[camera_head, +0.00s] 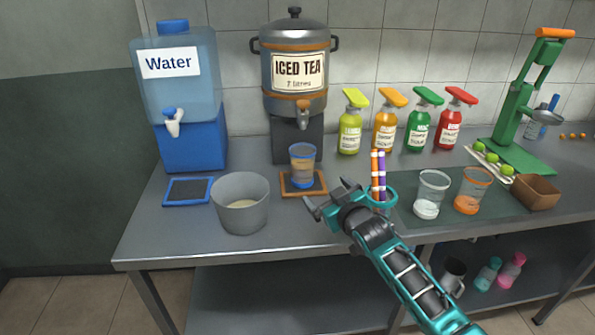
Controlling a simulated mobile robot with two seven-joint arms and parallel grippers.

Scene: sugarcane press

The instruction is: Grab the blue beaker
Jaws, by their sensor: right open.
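A clear beaker with blue bands (302,166) stands upright on a small orange-rimmed tray (290,192) below the iced tea tap. It seems to hold some brownish liquid, though this is hard to tell. My right gripper (327,195) is open and empty, just right of and in front of the beaker, its fingers pointing toward the tray. It appears apart from the beaker. My left gripper is not in view.
A grey pot (241,216) stands left of the tray. The iced tea urn (296,85) and water dispenser (180,100) stand behind. Orange and purple tubes (379,167) in a teal ring are close right of my gripper. Two cups (431,195) stand farther right.

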